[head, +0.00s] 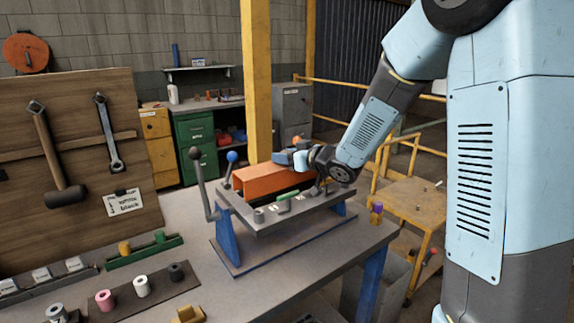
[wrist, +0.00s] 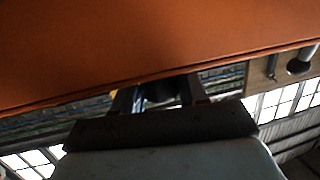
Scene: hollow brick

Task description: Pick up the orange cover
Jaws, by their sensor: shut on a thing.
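The orange cover (head: 262,182) is a long box-like shell over the grey sloped panel (head: 262,228) on the workbench. A dark gap shows along its lower right side; I cannot tell whether it still rests on the panel. My gripper (head: 292,158) is at the far right end of the cover and is shut on it. In the wrist view the orange cover (wrist: 150,45) fills the top, and my gripper's fingers (wrist: 158,92) reach up to its edge. The fingertips and the exact grip point are hidden.
A green piece (head: 290,195) lies on the panel. A wooden tool board (head: 80,150) stands at left. Spools (head: 142,286) sit in front. A yellow cart (head: 415,205) is at right.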

